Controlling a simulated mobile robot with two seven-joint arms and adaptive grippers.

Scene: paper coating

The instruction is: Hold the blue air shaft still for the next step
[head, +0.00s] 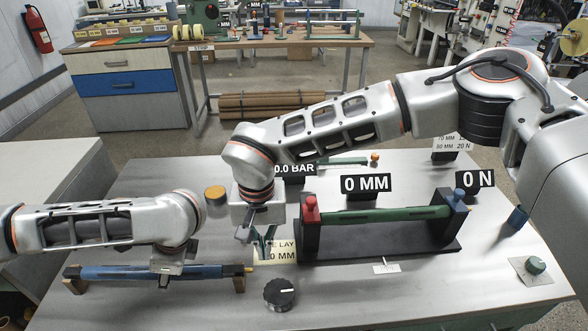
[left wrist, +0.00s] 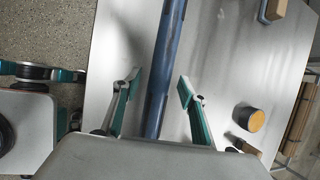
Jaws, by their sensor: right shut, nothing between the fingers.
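The blue air shaft (head: 212,271) lies level across small wooden supports (head: 239,284) at the front left of the table. In the left wrist view the shaft (left wrist: 165,65) runs between the two fingers of my left gripper (left wrist: 159,82), with a gap on each side. My left gripper (head: 167,277) is open above the shaft's middle; in the head view the wrist hides part of the shaft there.
A black stand (head: 385,243) with a green shaft (head: 390,214) between red and blue blocks is at right. A black knob (head: 280,293) sits near the front edge. An orange-topped cylinder (head: 215,194) stands behind my left wrist. A green knob (head: 535,265) is at far right.

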